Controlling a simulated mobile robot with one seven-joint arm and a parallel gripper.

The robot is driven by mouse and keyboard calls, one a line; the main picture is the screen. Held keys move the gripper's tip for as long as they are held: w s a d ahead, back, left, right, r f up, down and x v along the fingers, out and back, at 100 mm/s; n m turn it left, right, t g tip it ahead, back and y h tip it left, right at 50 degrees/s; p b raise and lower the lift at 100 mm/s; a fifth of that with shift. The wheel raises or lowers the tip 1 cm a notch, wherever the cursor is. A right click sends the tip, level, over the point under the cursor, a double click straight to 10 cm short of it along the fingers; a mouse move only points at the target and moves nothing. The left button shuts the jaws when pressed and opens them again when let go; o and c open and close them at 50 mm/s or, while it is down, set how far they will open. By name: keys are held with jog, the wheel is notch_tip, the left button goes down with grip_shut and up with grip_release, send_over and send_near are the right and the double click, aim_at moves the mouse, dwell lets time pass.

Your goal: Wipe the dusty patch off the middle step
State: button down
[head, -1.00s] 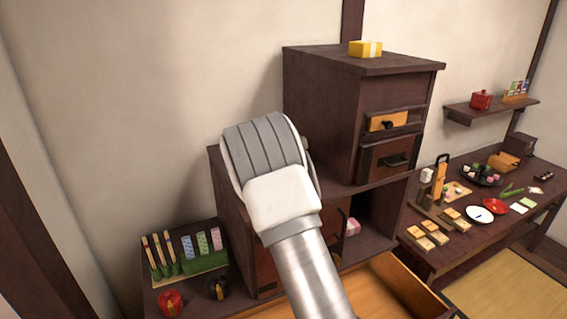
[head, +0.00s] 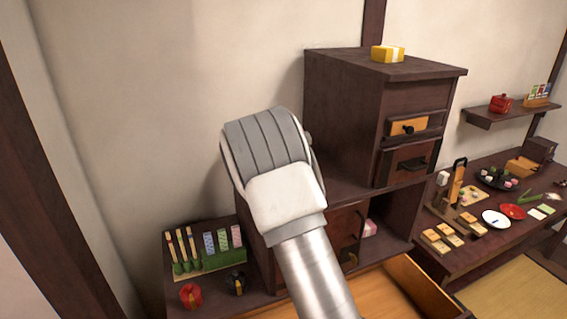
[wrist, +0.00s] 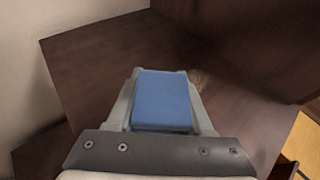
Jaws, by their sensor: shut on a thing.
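In the wrist view my gripper (wrist: 162,74) is shut on a blue block-shaped wiper (wrist: 162,100), held between the two pale fingers. Below it is the dark wooden top of the middle step (wrist: 100,65). A faint, paler smudge that looks like the dusty patch (wrist: 200,78) shows just past the right fingertip, partly hidden by the gripper. I cannot tell whether the wiper touches the wood. In the head view the middle step (head: 345,190) shows right of my arm, which hides the fingers, the wiper and the patch.
The upper cabinet (head: 345,105) rises right of the middle step, with a yellow box (head: 388,53) on top. An open drawer (head: 415,290) juts out in front.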

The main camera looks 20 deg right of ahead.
jog(key=shift+a+r+p, duration=0.1)
jog(key=shift+r+p, duration=1.45)
jog(key=shift+r, duration=0.95)
